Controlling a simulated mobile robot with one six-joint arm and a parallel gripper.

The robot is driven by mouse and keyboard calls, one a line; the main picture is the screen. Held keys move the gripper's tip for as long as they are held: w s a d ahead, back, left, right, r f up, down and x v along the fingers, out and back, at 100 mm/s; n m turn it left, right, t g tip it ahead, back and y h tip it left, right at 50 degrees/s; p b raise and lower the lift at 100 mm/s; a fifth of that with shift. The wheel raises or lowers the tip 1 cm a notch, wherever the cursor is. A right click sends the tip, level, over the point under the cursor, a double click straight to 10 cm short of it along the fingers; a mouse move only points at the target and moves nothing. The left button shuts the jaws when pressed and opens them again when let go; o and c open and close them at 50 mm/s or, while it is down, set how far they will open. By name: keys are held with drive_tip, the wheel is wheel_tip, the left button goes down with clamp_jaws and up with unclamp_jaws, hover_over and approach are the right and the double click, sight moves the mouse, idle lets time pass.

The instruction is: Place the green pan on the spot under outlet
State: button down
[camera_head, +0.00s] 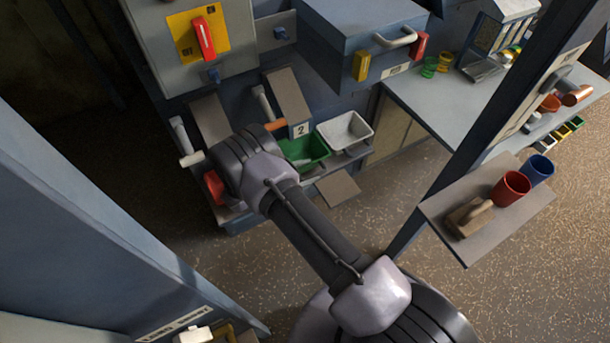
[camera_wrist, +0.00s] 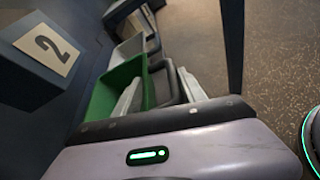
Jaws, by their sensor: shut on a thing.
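The green pan (camera_head: 312,147) is at the lower front of the blue machine, beside the white pan and below the plate marked 2 (camera_head: 300,130). In the wrist view the green pan (camera_wrist: 112,88) lies just left of my gripper (camera_wrist: 158,86), whose jaws are shut at its near side wall. The exact grip on the rim is partly hidden. In the head view my arm covers the gripper and the pan's left part. A sloped grey chute (camera_head: 287,95) stands above the pan; a second chute (camera_head: 210,119) is to the left. The spot itself cannot be made out.
The white pan (camera_head: 346,128) stands close on the right, and a red object (camera_head: 214,186) lies to the left on the ledge. A tilted brown plate (camera_head: 338,187) juts out in front. A blue post (camera_head: 440,150) and shelf (camera_head: 455,243) with cups stand right.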

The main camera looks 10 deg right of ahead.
drive_tip(key=shift+w+f, duration=0.15)
drive_tip(key=shift+w, duration=0.9)
drive_tip(key=shift+f+b, duration=1.25)
drive_tip(key=shift+f, duration=0.55)
drive_tip(key=c, duration=0.7)
unclamp_jaws()
drive_tip(key=shift+o, duration=0.2)
drive_tip(key=p+v, duration=0.3)
drive_tip(key=v, duration=0.9)
drive_tip(key=shift+r, duration=0.15)
drive_tip(key=shift+a, duration=0.1)
